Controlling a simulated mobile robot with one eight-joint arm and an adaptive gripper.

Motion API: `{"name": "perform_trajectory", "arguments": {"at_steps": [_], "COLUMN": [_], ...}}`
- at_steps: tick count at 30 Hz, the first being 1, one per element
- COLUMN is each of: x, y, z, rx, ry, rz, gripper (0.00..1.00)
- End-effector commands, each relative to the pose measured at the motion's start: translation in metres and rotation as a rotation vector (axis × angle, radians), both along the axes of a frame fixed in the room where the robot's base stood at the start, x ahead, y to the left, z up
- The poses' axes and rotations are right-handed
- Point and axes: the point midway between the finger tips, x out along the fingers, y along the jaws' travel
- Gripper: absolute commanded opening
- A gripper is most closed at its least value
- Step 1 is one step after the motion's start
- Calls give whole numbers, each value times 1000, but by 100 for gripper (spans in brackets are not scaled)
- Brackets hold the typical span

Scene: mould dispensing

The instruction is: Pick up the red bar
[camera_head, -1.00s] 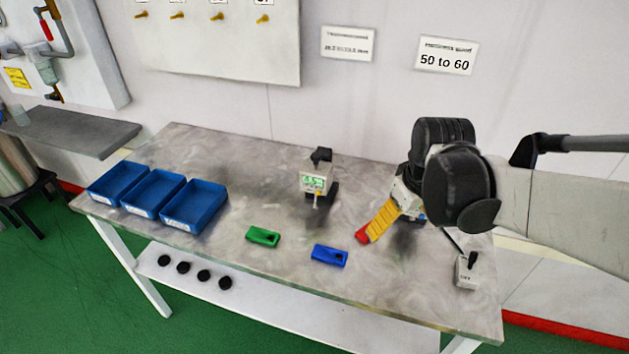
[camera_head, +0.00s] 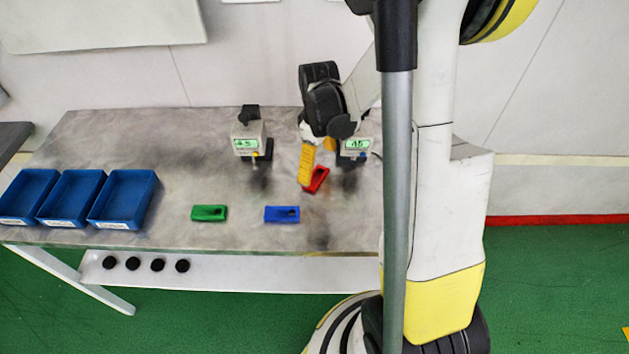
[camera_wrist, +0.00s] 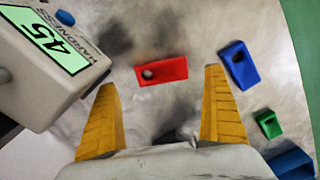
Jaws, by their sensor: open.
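The red bar (camera_head: 318,179) lies on the table (camera_head: 225,185), to the right of and behind the blue bar. In the wrist view the red bar (camera_wrist: 161,71) lies flat, with a dark round hole near its left end. My gripper (camera_head: 306,183) is above the table beside the red bar, and one yellow finger hides part of the bar in the head view. In the wrist view my gripper (camera_wrist: 160,88) is open, with its two yellow fingers spread on either side of the bar's position. Nothing is between the fingertips, and the bar appears beyond them.
A blue bar (camera_head: 282,214) and a green bar (camera_head: 209,213) lie left of the red one. A hardness tester (camera_head: 355,147) stands close by my gripper, another device (camera_head: 247,137) further left. Blue bins, one of them (camera_head: 122,199), line the left. The table's front middle is clear.

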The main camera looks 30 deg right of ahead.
Motion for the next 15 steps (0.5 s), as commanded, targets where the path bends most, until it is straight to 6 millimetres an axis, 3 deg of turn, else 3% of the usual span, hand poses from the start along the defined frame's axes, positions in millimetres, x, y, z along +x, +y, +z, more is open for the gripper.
{"name": "perform_trajectory", "arguments": {"at_steps": [5,12,15], "x": [-1,-2,-2], "y": [1,2,2], "z": [-14,-51,-55], "rx": [0,0,0], "ry": [0,-1,-1], "rz": [0,0,0], "gripper": [100,100,100]}}
